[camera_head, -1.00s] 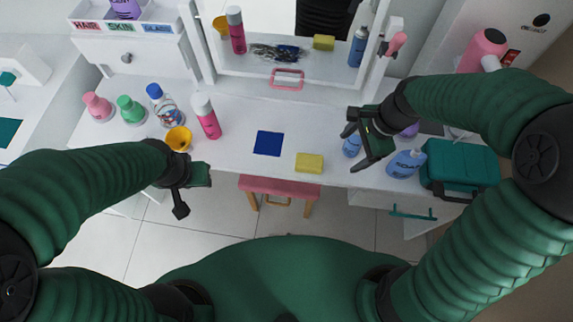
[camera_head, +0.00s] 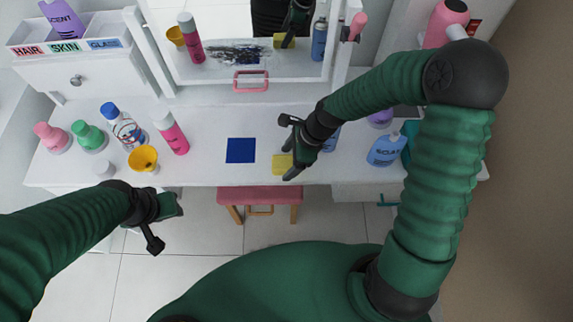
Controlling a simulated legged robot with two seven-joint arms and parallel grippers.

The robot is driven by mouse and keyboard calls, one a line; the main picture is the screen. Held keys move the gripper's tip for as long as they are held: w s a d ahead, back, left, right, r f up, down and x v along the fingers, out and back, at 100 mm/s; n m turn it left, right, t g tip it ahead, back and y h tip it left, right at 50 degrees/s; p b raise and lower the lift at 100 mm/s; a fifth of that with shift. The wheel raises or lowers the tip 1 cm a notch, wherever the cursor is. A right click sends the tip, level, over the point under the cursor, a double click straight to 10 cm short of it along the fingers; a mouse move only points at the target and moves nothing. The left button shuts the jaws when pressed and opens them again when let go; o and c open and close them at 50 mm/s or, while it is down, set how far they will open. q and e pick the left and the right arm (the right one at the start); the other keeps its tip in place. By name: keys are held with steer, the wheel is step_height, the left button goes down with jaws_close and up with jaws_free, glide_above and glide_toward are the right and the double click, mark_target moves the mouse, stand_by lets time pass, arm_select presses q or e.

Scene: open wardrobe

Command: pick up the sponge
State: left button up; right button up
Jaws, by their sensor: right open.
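The yellow sponge (camera_head: 280,165) lies on the white vanity table near its front edge, just right of a dark blue square (camera_head: 241,150). My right gripper (camera_head: 287,150) is open over the sponge, its fingers at the sponge's right side and partly covering it. I cannot tell whether the fingers touch it. The sponge's reflection also shows in the mirror. My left gripper (camera_head: 166,223) is empty in front of the table's left part, with its two fingers apart.
A yellow funnel-like cup (camera_head: 143,158), a pink-and-white bottle (camera_head: 170,132) and several other bottles stand on the left. The mirror (camera_head: 240,40) is behind; a pink stool (camera_head: 260,195) is below the front edge.

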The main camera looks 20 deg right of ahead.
mark_target(280, 162)
steer(key=shift+x, duration=0.95)
steer(key=shift+r, duration=0.1)
steer(key=shift+c, duration=1.2)
steer(key=shift+w, duration=0.1)
steer(key=c, duration=1.2)
steer(key=shift+o, duration=0.2)
steer(key=shift+r, duration=0.1)
step_height(280, 162, up, 4)
steer(key=p, duration=0.5)
steer(key=shift+r, duration=0.2)
steer(key=s+a+p, duration=0.4)
steer(key=s+p, duration=0.7)
steer(key=s, duration=0.4)
steer(key=shift+s+r, duration=0.2)
